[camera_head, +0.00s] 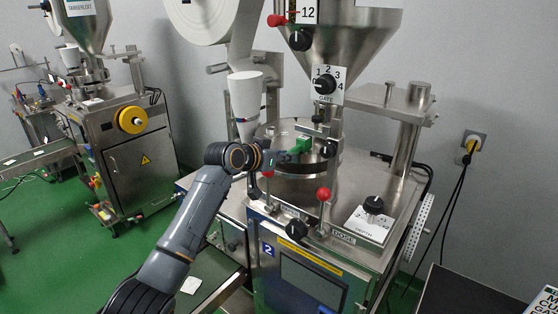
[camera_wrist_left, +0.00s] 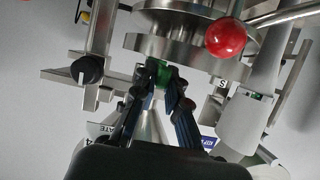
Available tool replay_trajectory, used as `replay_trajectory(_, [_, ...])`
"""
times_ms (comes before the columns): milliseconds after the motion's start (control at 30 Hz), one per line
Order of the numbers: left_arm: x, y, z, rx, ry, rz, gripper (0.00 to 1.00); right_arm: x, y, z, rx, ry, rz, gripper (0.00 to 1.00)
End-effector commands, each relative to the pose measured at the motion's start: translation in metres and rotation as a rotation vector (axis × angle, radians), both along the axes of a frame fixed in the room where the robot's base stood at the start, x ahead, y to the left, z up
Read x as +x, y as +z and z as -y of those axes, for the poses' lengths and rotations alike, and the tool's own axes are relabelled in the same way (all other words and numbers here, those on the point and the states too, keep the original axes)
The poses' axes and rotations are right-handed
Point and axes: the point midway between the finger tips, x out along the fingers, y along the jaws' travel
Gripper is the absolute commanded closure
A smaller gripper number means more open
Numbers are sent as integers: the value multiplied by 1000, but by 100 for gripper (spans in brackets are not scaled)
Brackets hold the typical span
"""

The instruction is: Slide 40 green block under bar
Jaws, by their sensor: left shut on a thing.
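My left gripper (camera_head: 290,156) reaches in from the left over the round metal turntable (camera_head: 270,130) of the packing machine. It is shut on a small green block (camera_head: 303,144) at its fingertips. In the left wrist view the green block (camera_wrist_left: 159,73) sits between the two dark fingertips (camera_wrist_left: 160,92), close to a round metal plate edge. A metal post or bar (camera_head: 322,132) stands just right of the block, below the hopper. I cannot tell whether the block touches it. The number on the block is not readable. My right gripper is not in view.
A red ball knob (camera_head: 323,194) stands in front of the turntable; it also shows in the left wrist view (camera_wrist_left: 225,38). The GATE dial (camera_head: 325,85) and hopper (camera_head: 335,30) hang above. A DEPTH dial (camera_head: 373,205) is at the right.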

Motion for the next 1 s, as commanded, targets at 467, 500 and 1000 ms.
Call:
replay_trajectory(467, [5,0,4,-1,0,1,100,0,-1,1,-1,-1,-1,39])
replay_trajectory(500, [5,0,4,-1,0,1,84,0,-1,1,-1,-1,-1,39])
replay_trajectory(1000, [2,1,2,-1,0,1,61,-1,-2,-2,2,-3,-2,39])
